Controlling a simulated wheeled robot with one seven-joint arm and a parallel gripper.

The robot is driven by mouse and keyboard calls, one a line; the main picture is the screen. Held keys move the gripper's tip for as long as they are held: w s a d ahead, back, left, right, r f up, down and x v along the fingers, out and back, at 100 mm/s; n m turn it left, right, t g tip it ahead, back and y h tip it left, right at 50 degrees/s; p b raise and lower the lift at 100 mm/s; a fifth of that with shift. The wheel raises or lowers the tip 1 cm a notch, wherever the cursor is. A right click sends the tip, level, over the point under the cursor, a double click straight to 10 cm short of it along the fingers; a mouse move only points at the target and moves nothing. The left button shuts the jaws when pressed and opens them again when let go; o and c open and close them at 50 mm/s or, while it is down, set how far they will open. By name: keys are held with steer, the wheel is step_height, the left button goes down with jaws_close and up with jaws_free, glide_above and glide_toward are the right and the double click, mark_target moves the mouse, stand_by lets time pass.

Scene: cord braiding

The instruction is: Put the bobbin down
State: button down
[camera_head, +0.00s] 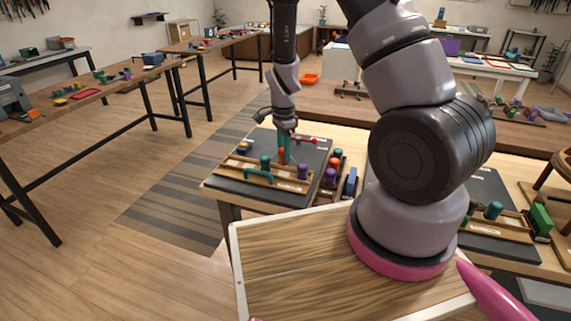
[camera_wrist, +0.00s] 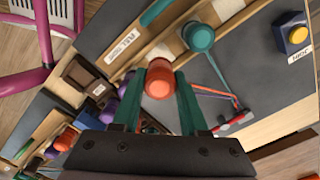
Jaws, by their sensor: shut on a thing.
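My gripper (camera_wrist: 160,98) has its green fingers shut on an orange bobbin (camera_wrist: 158,77) in the wrist view. The orange bobbin also shows between the fingers in the head view (camera_head: 281,155), over the dark board (camera_head: 262,190). A teal bobbin (camera_wrist: 198,36) stands at the wooden rail with a teal cord running from it. In the head view the teal bobbin (camera_head: 265,162) is left of my gripper and a purple bobbin (camera_head: 303,170) is right of it. Whether the orange bobbin touches the board or rail cannot be told.
A blue box with a yellow button (camera_wrist: 297,35) sits at the board's far left corner in the head view. A red-ended tool (camera_wrist: 235,123) lies on the board near red and teal cords.

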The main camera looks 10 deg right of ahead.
mark_target(283, 163)
steer(key=shift+f, duration=2)
steer(key=shift+f, duration=0.1)
steer(key=shift+f, duration=0.3)
steer(key=shift+c, duration=2.2)
jaws_free()
steer(key=shift+r, duration=0.15)
